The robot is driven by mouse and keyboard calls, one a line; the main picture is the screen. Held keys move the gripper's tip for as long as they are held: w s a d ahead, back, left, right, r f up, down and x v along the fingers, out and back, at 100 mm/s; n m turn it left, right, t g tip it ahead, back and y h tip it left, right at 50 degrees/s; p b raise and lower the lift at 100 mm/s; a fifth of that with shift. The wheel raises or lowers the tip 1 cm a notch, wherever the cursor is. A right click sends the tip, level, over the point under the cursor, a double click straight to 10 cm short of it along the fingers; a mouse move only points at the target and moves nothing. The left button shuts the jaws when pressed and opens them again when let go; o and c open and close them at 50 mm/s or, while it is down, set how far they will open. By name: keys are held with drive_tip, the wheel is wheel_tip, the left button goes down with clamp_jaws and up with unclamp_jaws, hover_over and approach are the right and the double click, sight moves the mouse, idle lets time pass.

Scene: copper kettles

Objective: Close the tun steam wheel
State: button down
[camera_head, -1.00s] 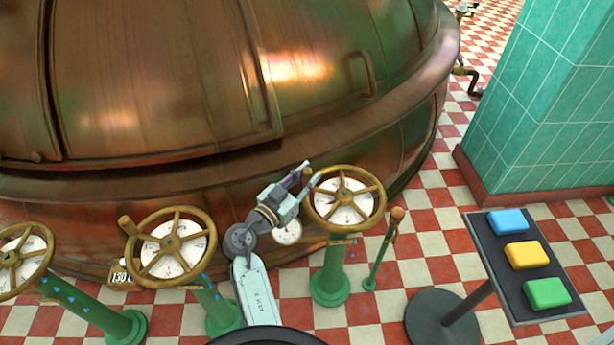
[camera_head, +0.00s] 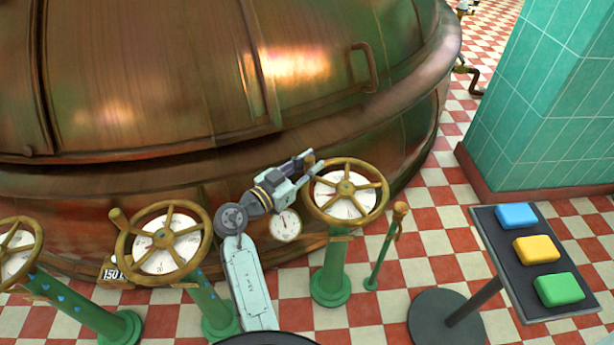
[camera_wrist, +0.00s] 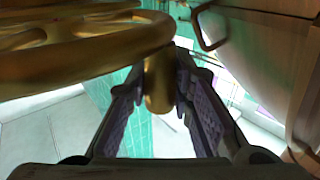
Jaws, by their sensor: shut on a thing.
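Three brass handwheels stand on green posts in front of the copper tun (camera_head: 150,80). My gripper (camera_head: 314,163) is at the upper left rim of the right wheel (camera_head: 372,209). In the wrist view, its two dark fingers (camera_wrist: 160,112) are shut on the wheel's brass handle knob (camera_wrist: 158,84), with the rim (camera_wrist: 80,60) just left of it. The middle wheel (camera_head: 172,234) has its knob at the upper left, and the left wheel (camera_head: 18,250) is partly cut off. I cannot read which wheel is the steam one.
A small gauge (camera_head: 286,226) hangs beside my wrist. A short brass-topped green post (camera_head: 386,245) stands right of the gripped wheel. A stand with blue, yellow and green buttons (camera_head: 533,250) and a tiled pillar (camera_head: 540,110) are at the right. Chequered floor is open between them.

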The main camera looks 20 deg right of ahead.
drive_tip(key=shift+w+d+b, duration=0.3)
drive_tip(key=shift+w+d, duration=0.05)
drive_tip(key=shift+d, duration=0.05)
drive_tip(key=c, duration=1.4)
unclamp_jaws()
wheel_tip(320, 180, up, 10)
drive_tip(key=shift+r, duration=0.1)
